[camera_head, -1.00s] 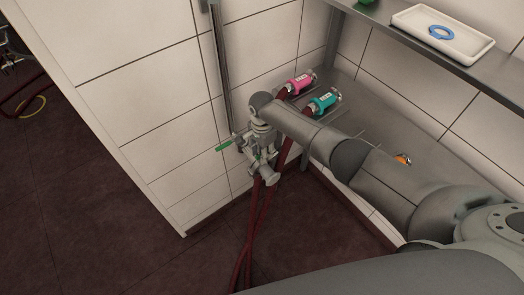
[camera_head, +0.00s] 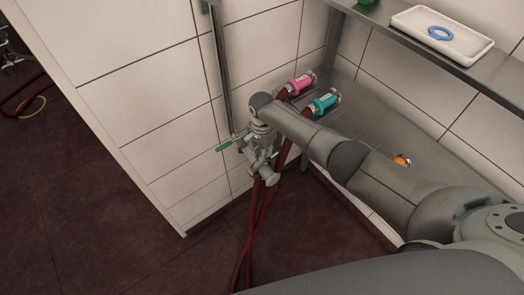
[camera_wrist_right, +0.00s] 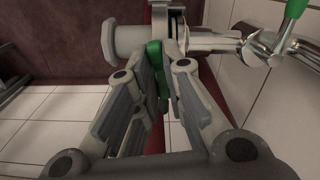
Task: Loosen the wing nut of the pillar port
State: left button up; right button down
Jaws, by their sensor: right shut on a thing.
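My right gripper (camera_head: 261,150) is at the metal pillar port, low by the wall corner. In the right wrist view its fingers (camera_wrist_right: 157,78) are shut on the green wing nut (camera_wrist_right: 154,56). The nut sits on a metal clamp (camera_wrist_right: 172,22) around the port's pipe joint. A grey round end (camera_wrist_right: 124,40) lies left of the clamp, and shiny pipework (camera_wrist_right: 238,45) runs to the right. The port's green-handled valve lever (camera_head: 226,146) sticks out to the left in the head view. My forearm and wrist hide part of the port. My left gripper is out of view.
Dark red hoses (camera_head: 252,240) hang from the port area to the floor. A pink coupling (camera_head: 300,84) and a teal coupling (camera_head: 323,104) lie on the metal bench (camera_head: 372,128), with an orange item (camera_head: 402,161). A white tray (camera_head: 470,48) holds a blue ring (camera_head: 440,33) on the shelf above.

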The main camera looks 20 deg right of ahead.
jog(key=n, duration=0.4)
jog(key=n+p, duration=0.1)
jog(key=n, duration=0.8)
jog(key=shift+n, duration=0.3)
jog(key=n, duration=0.3)
jog(key=shift+n, duration=0.3)
jog(key=n, duration=0.4)
jog(key=shift+n, duration=0.3)
jog(key=n, duration=0.3)
jog(key=shift+n, duration=0.3)
jog(key=n+b, duration=0.1)
jog(key=n, duration=0.3)
jog(key=shift+n, duration=2.1)
